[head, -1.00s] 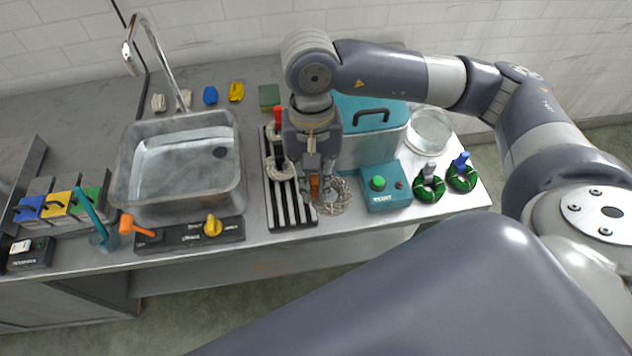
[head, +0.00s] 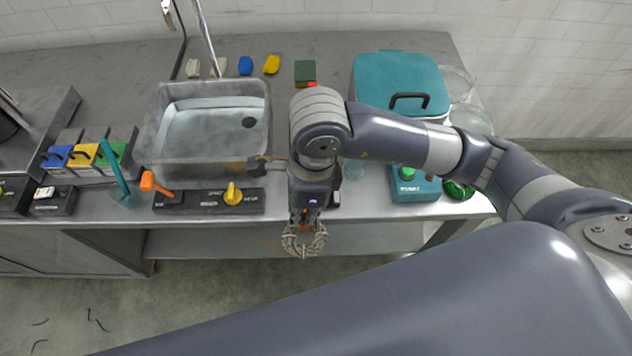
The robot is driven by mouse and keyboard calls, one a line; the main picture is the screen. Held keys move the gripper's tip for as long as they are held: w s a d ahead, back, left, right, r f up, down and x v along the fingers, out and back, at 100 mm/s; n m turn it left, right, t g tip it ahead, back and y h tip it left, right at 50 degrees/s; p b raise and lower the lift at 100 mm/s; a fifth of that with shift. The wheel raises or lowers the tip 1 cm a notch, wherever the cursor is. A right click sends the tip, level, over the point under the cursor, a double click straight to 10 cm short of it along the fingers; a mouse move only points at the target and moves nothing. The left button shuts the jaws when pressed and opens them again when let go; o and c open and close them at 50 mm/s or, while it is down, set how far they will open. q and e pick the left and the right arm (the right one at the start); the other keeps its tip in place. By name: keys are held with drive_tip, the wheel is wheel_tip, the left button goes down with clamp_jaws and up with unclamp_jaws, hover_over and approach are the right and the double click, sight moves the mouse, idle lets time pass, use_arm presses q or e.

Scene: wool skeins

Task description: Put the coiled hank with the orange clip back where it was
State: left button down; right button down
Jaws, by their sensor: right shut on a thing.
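My right gripper (head: 304,222) is shut on the coiled hank (head: 303,244), a beige looped coil with a small orange clip at its top. My left gripper is not in view.
The sink (head: 160,150) and a control strip with orange and yellow knobs (head: 233,194) lie left of my right gripper. To the right are a teal box (head: 398,78), a teal unit with a green button (head: 407,173) and a partly hidden green hank (head: 457,190).

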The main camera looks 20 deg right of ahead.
drive_tip(key=shift+w, duration=0.1)
drive_tip(key=shift+m, duration=0.3)
drive_tip(key=w+d+f+p, duration=0.1)
drive_tip(key=w+d+p, duration=0.1)
drive_tip(key=w, duration=0.2)
drive_tip(key=w+d+f+p, duration=0.2)
drive_tip(key=w, duration=0.3)
drive_tip(key=w+d+f+p, duration=0.1)
drive_tip(key=w+d+p, duration=0.1)
drive_tip(key=w, duration=0.3)
drive_tip(key=shift+d+f+p, duration=0.35)
drive_tip(key=shift+d, duration=0.15)
drive_tip(key=shift+f, duration=0.2)
drive_tip(key=shift+f, duration=0.1)
drive_tip(key=shift+f+b, duration=0.15)
drive_tip(key=shift+b, duration=0.15)
drive_tip(key=c, duration=1.6)
unclamp_jaws()
